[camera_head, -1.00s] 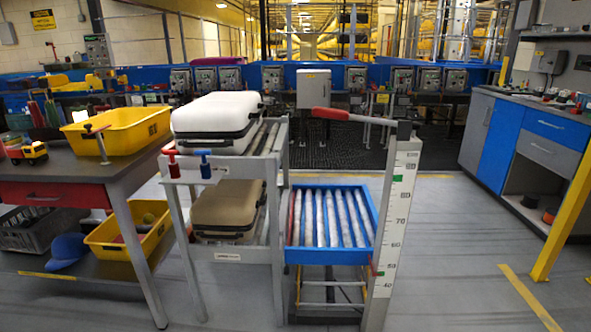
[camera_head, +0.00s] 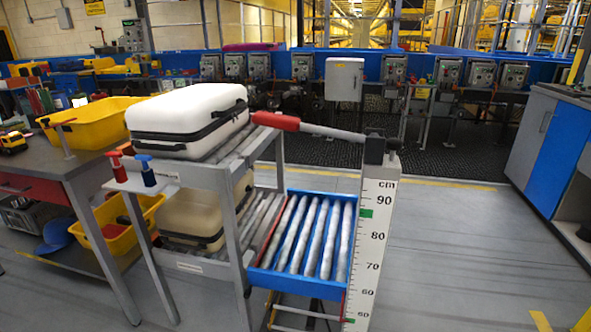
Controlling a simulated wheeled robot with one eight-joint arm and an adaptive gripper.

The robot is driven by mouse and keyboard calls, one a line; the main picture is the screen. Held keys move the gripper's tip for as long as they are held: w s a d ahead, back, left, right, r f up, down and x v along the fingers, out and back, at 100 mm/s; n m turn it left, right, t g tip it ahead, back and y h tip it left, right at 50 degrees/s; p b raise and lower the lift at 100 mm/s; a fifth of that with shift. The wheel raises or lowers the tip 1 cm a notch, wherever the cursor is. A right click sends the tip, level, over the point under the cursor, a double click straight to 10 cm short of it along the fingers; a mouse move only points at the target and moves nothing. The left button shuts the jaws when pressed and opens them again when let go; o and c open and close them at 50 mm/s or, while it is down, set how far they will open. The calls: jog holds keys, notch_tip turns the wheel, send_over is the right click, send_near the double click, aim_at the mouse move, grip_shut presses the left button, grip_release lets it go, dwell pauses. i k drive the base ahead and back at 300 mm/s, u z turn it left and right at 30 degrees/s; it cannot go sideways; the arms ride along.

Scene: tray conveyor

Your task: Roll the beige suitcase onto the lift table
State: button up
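The beige suitcase (camera_head: 190,222) lies flat on the lower roller shelf of a grey two-level rack (camera_head: 232,215). A white suitcase (camera_head: 188,118) lies on the upper shelf above it. The lift table (camera_head: 268,279) is a blue frame with several grey rollers, right beside the rack at about the lower shelf's height. A red-handled lever (camera_head: 290,124) tops its white scale post (camera_head: 369,240), marked in cm. My gripper is not in view.
A grey workbench (camera_head: 60,165) with a yellow bin (camera_head: 90,122) stands left of the rack. Another yellow bin (camera_head: 118,222) sits below it. The floor (camera_head: 470,250) right of the scale post is clear. Blue and grey cabinets (camera_head: 555,140) stand at the far right.

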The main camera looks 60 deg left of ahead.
aim_at(191, 219)
jog(key=i, duration=2.15)
jog(key=u, duration=3.9)
jog(key=i, duration=1)
